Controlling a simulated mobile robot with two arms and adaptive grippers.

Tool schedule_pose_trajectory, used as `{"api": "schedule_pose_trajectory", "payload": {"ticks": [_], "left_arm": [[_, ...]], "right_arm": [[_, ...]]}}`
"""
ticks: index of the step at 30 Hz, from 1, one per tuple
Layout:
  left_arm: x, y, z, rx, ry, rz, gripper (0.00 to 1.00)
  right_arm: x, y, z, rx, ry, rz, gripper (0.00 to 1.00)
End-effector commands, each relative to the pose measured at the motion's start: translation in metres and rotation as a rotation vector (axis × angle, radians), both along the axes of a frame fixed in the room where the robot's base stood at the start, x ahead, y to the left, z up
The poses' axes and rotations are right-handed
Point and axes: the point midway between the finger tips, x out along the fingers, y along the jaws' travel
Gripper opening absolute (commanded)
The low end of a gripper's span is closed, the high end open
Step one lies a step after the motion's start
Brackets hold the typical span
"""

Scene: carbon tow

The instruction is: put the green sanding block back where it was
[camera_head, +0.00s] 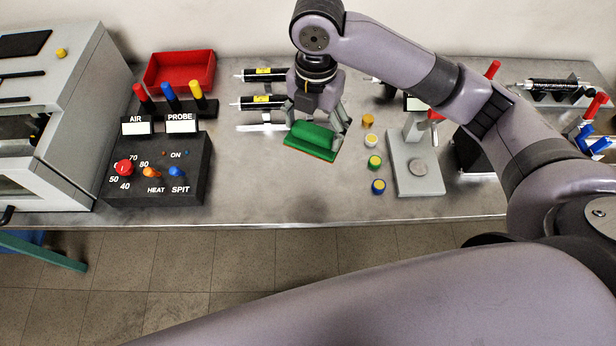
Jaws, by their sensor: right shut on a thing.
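The green sanding block (312,138) has a green body with a thin orange-brown layer along its lower edge. My right gripper (318,124) comes down from above and is shut on the block, with fingers at its two sides. The block is tilted in the picture, over the middle of the metal bench (290,195). I cannot tell whether it touches the bench top. My left gripper is not in view.
A control box (160,170) with knobs and a red tray (180,69) stand left. Black cartridges (262,102) lie behind the gripper. Several small colored caps (374,162) and a grey stand (418,170) are right of the block. The bench front middle is clear.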

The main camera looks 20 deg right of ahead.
Motion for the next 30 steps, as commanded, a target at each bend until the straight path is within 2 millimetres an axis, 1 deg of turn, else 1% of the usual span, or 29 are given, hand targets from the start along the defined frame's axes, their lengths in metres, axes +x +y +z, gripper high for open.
{"api": "schedule_pose_trajectory", "payload": {"ticks": [1,3,6,9,11,12,14,17,18,24,27,30], "left_arm": [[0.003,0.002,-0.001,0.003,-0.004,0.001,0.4],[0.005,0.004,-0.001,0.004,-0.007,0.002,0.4],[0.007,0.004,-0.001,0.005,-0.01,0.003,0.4],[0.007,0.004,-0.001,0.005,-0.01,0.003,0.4],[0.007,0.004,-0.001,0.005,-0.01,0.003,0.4],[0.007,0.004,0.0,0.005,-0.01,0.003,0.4],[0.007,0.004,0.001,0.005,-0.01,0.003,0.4],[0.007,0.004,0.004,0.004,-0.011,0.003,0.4],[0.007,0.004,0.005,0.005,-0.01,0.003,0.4],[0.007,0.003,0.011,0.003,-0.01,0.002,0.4],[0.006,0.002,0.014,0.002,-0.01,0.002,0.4],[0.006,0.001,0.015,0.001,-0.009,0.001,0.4]], "right_arm": [[0.004,0.003,0.008,-0.001,-0.005,0.098,0.49],[0.008,0.004,0.016,-0.004,-0.005,0.222,0.49],[0.011,0.007,0.025,-0.005,-0.004,0.354,0.49],[0.013,0.008,0.029,-0.006,-0.004,0.435,0.49],[0.013,0.008,0.028,-0.007,-0.002,0.46,0.49],[0.012,0.008,0.024,-0.008,0.0,0.468,0.49],[0.012,0.008,0.014,-0.007,0.004,0.474,0.49],[0.011,0.008,-0.01,-0.007,0.005,0.471,0.49],[0.011,0.007,-0.021,-0.008,0.006,0.471,0.49],[0.011,0.008,-0.075,-0.007,0.005,0.47,0.49],[0.012,0.008,-0.098,-0.008,0.002,0.47,0.49],[0.012,0.008,-0.115,-0.009,0.0,0.471,0.49]]}}
